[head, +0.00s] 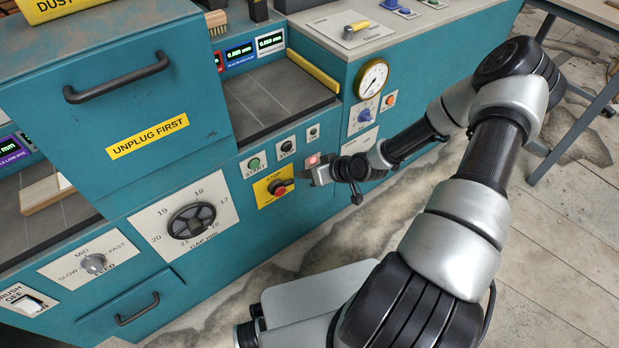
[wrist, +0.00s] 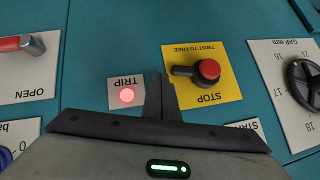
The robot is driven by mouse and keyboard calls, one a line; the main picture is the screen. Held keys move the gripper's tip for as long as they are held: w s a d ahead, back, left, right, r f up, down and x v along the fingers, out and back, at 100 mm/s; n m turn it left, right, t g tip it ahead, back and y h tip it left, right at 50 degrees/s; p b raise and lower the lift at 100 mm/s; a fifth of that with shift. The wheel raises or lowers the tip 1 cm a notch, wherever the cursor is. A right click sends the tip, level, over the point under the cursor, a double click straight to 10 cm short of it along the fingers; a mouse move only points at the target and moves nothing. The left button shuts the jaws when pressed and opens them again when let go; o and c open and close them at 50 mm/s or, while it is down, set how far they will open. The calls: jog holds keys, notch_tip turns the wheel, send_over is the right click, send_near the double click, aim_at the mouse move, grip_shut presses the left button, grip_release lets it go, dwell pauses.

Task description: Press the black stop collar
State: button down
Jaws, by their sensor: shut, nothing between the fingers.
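The stop control sits on a yellow plate (head: 264,196) marked STOP, also seen upside down in the wrist view (wrist: 228,93). It has a red button (wrist: 209,69) and a black collar (wrist: 183,71) with an arm sticking out to one side. In the head view the collar (head: 288,183) shows beside the red button (head: 279,190). My gripper (head: 311,173) is shut and empty, just right of the plate in the head view. In the wrist view its fingertips (wrist: 159,78) lie between the plate and the TRIP lamp. I cannot tell whether they touch the panel.
The red TRIP lamp (wrist: 127,95) is lit, close beside my fingers. The GAP dial (head: 191,221) is left of the stop plate and the green START button (head: 253,163) above it. A pressure gauge (head: 372,79) is at upper right. Floor in front is open.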

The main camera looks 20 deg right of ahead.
jog(key=s+d+r+p, duration=0.3)
jog(key=s+d+r, duration=0.2)
jog(key=d, duration=0.2)
jog(key=shift+d, duration=0.15)
dwell(0.4)
